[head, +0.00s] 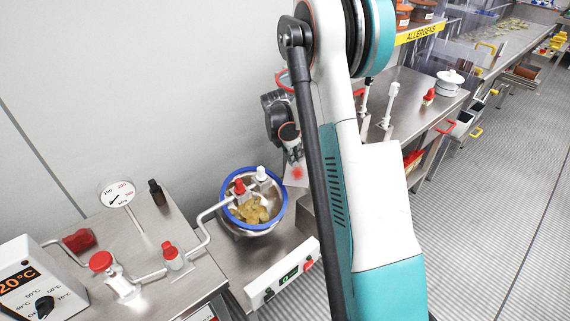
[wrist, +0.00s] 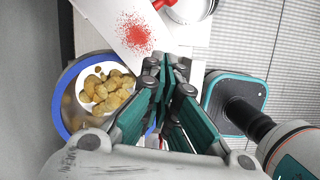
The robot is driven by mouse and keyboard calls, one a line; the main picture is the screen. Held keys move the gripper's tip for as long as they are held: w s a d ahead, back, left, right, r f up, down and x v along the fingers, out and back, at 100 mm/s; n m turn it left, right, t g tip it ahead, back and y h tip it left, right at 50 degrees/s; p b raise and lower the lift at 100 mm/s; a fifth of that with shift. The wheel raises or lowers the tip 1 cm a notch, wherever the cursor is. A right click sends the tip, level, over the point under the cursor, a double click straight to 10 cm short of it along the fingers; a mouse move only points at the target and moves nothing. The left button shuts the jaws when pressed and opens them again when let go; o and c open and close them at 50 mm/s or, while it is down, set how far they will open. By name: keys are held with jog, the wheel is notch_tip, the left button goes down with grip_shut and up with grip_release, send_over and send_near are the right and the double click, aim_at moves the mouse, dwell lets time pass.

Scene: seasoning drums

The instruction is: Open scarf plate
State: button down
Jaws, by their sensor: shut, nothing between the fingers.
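A pale flat plate (wrist: 105,18) with a patch of red powder lies at the top of the wrist view. In the head view this plate (head: 288,181) shows beside the drum, partly hidden by my arm. I cannot tell for certain that it is the scarf plate, or whether it is open. My gripper (wrist: 166,66) is shut and empty, with its fingertips just below the powder patch in the picture; I cannot tell whether they touch the plate. In the head view my gripper (head: 294,156) is above the plate. The blue-rimmed drum (head: 228,213) holds yellowish pieces (head: 251,211).
A red-capped fitting (head: 239,187) and a white-capped fitting (head: 261,174) stand at the drum. A pipe (head: 201,232) runs left to a steel table with a gauge (head: 117,193). A control box (head: 284,273) sits in front. The floor at right is clear.

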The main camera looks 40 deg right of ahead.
aim_at(309, 171)
jog(key=b+x, duration=0.3)
jog(key=x, duration=0.7)
jog(key=shift+d+f+b, duration=0.15)
jog(key=shift+f+b, duration=0.05)
jog(key=shift+b, duration=0.1)
jog(key=d, duration=0.2)
jog(key=shift+s+d+b, duration=0.15)
jog(key=shift+d+b, duration=0.15)
jog(key=shift+d, duration=0.55)
jog(key=shift+d, duration=0.1)
jog(key=shift+s+d+n, duration=0.25)
jog(key=shift+d+n, duration=0.15)
jog(key=shift+d, duration=0.1)
